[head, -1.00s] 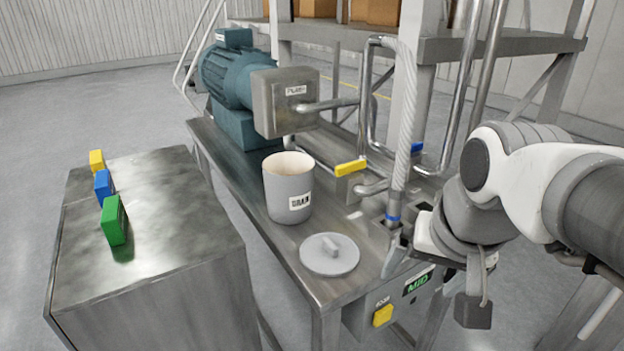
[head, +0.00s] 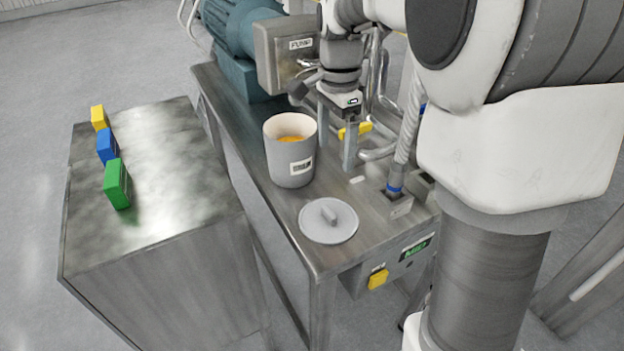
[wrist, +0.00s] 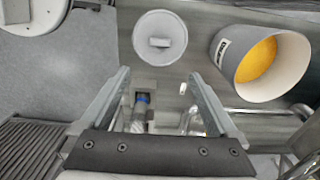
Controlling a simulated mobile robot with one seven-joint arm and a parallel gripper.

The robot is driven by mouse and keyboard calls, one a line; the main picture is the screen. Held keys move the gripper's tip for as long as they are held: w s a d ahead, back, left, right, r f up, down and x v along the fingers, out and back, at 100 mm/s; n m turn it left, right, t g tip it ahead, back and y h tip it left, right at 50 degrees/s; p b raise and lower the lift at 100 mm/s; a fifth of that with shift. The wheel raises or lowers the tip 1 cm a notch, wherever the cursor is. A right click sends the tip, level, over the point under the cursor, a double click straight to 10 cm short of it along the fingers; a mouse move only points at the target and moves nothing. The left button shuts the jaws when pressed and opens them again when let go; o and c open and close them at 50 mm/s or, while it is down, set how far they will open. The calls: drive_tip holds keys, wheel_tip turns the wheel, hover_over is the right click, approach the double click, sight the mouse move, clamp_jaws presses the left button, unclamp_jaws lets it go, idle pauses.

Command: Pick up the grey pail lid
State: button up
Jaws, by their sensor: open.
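The grey pail lid (head: 328,220) lies flat on the metal bench near its front end, a small bar handle on top. It also shows at the top of the wrist view (wrist: 160,38). The grey pail (head: 290,160) stands open behind it, with orange contents visible inside; the wrist view shows this pail at the right (wrist: 258,62). My gripper (head: 336,142) points down over the bench, just right of the pail and behind the lid. Its two fingers are apart with nothing held between them (wrist: 166,80).
A yellow-handled valve (head: 355,130) and a hose with a blue band (head: 395,185) are close to my gripper. The pump (head: 290,45) stands behind. A side cabinet at left bears green (head: 117,184), blue (head: 106,146) and yellow (head: 99,117) blocks.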

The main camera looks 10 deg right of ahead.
hover_over(329, 211)
drive_tip(key=f, duration=1.1)
drive_tip(key=shift+d+f+p, duration=0.25)
drive_tip(key=shift+p, duration=0.1)
drive_tip(key=shift+a+f+p, duration=0.15)
drive_tip(key=shift+f+p, duration=0.1)
drive_tip(key=shift+f, duration=1.1)
drive_tip(key=shift+a+f+p, duration=0.1)
drive_tip(key=shift+f+p, duration=0.1)
drive_tip(key=shift+f, duration=1.1)
drive_tip(key=c, duration=1.5)
